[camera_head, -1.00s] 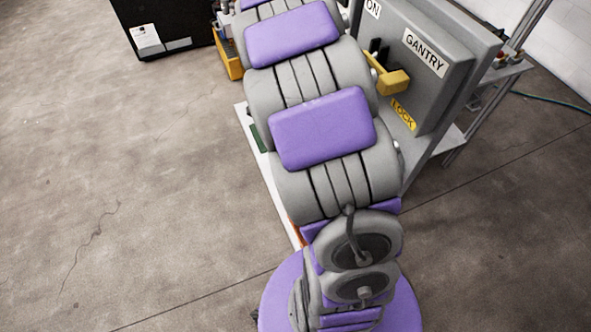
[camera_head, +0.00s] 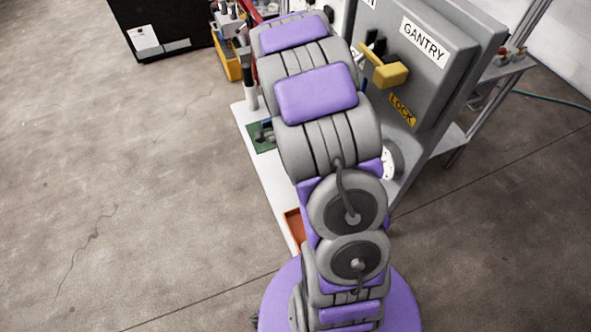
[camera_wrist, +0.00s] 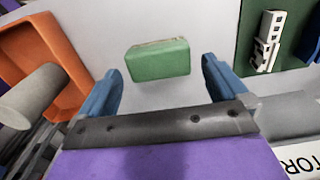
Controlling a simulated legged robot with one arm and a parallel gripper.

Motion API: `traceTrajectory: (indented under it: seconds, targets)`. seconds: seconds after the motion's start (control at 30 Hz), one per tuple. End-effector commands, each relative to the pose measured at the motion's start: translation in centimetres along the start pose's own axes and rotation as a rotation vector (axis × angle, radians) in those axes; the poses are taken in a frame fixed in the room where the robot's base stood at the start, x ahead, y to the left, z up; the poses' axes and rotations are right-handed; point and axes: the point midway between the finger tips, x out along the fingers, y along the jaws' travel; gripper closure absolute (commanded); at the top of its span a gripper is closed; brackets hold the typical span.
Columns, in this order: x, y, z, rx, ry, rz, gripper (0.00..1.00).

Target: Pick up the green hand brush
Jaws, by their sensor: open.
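The green hand brush (camera_wrist: 158,62) shows in the wrist view as a small green block with a thin tan edge along its top. It lies on a pale surface (camera_wrist: 205,25). My gripper (camera_wrist: 161,72) is open, with one blue finger on each side of the view. The brush appears between and just beyond the fingertips, and nothing is held. I cannot tell the exact gap to it. In the head view my arm hides the gripper, and I cannot make out the brush there.
An orange tray (camera_wrist: 43,38) with a grey cylinder (camera_wrist: 38,97) is at left in the wrist view. A green mat (camera_wrist: 258,22) bearing a white part (camera_wrist: 267,42) is at upper right. In the head view, the grey gantry cabinet (camera_head: 433,62) with a yellow handle (camera_head: 391,75) stands right of my arm.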

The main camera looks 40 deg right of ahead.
Motion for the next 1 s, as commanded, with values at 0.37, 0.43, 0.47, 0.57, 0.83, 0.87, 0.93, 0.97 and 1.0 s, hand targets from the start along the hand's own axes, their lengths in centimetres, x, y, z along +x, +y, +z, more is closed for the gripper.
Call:
traceTrajectory:
  seconds: [0.37,0.43,0.47,0.57,0.83,0.87,0.93,0.97,1.0]
  targets:
    - [4.2,0.3,0.4,0.000,0.002,0.004,0.00]
    - [4.9,0.2,0.3,-0.001,0.002,0.001,0.00]
    - [5.1,0.2,0.3,-0.001,0.002,0.001,0.00]
    - [5.2,0.1,0.2,-0.001,0.002,-0.001,0.00]
    - [5.1,0.1,0.2,0.000,0.001,-0.001,0.13]
    - [5.1,0.1,0.2,0.000,0.001,0.000,0.16]
    - [5.1,0.1,0.2,0.000,0.001,0.000,0.23]
    - [5.1,0.1,0.2,0.000,0.001,0.000,0.26]
    - [5.1,0.1,0.2,0.000,0.001,0.000,0.30]
